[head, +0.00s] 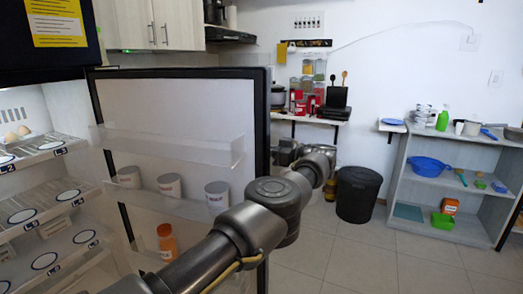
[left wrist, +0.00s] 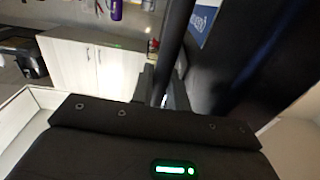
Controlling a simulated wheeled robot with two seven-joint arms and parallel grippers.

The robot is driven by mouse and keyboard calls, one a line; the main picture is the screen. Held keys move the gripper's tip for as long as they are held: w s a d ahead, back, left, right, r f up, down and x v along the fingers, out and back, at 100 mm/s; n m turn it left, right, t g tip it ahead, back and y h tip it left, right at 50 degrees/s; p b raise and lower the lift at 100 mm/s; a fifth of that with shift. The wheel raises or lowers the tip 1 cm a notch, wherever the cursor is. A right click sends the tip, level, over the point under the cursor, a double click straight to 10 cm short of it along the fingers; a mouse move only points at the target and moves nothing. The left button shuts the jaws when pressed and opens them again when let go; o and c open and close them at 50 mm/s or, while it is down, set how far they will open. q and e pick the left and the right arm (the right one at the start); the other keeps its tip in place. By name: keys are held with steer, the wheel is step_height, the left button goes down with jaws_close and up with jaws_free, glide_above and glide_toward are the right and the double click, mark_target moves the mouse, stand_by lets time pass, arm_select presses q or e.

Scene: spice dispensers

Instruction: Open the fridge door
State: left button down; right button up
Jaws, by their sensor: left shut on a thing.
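The fridge door (head: 262,120) stands wide open in the head view, its white inner panel and clear bins facing me. The fridge interior (head: 40,150) with lit shelves is exposed at the left. My left arm reaches across in front of the door and bends around its free edge. The fingertips are hidden behind that edge in the head view. In the left wrist view my left gripper (left wrist: 163,88) is shut on a dark upright bar, the fridge door handle (left wrist: 174,45). My right gripper is not in view.
White jars (head: 170,186) and an orange bottle (head: 167,242) sit in the door bins. A black bin (head: 357,194) stands on the floor right of the door. A grey shelf unit (head: 400,170) stands at the far right. The tiled floor between is clear.

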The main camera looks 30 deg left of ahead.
arm_select(q)
steer(key=shift+a, duration=0.25)
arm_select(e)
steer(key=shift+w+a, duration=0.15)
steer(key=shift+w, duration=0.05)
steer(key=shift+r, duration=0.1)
arm_select(q)
steer(key=c, duration=1.8)
jaws_free()
steer(key=shift+d, duration=0.1)
steer(key=o, duration=0.4)
steer(key=shift+s, duration=0.15)
steer(key=shift+c, duration=0.2)
steer(key=shift+d, duration=0.15)
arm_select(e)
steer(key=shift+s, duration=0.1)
